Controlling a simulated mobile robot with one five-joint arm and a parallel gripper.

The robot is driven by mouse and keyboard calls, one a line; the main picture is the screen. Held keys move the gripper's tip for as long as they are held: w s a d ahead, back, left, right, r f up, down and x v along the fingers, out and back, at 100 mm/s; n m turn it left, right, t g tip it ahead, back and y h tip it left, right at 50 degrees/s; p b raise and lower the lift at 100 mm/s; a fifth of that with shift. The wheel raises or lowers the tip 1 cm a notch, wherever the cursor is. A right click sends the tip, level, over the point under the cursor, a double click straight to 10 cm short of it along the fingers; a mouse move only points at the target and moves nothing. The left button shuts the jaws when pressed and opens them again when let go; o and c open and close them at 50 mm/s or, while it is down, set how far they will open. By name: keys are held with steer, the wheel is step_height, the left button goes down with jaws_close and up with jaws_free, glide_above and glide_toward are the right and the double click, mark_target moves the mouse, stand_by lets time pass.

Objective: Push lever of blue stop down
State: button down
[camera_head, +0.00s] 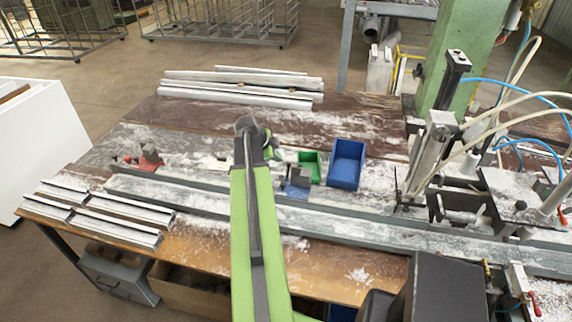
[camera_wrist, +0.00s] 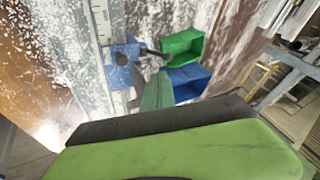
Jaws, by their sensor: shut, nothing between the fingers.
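The blue stop (camera_head: 299,192) sits on the long metal profile rail, just right of my arm in the head view. It has a grey block on top. In the wrist view the blue stop (camera_wrist: 122,58) shows left of centre, with a dark lever (camera_wrist: 151,51) sticking out to the right toward the green bin. My gripper (camera_head: 272,150) is left of and behind the blue stop in the head view. In the wrist view my gripper (camera_wrist: 159,78) is shut and empty, its tip just below the lever in the picture. I cannot tell its height above the lever.
A green bin (camera_head: 310,163) and a blue bin (camera_head: 347,165) stand right of the stop. A red stop (camera_head: 149,158) is farther left. Profiles (camera_head: 240,90) lie at the back, others (camera_head: 118,229) at the front left. A clamp machine (camera_head: 435,150) with hoses stands right.

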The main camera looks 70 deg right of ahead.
steer(key=shift+f, duration=0.15)
steer(key=b, duration=0.9)
glide_above(287, 176)
step_height(287, 176, down, 8)
steer(key=shift+w+a+f, duration=0.1)
steer(key=shift+w+f, duration=0.05)
steer(key=shift+f, duration=0.05)
steer(key=shift+r, duration=0.1)
steer(key=shift+p, duration=0.3)
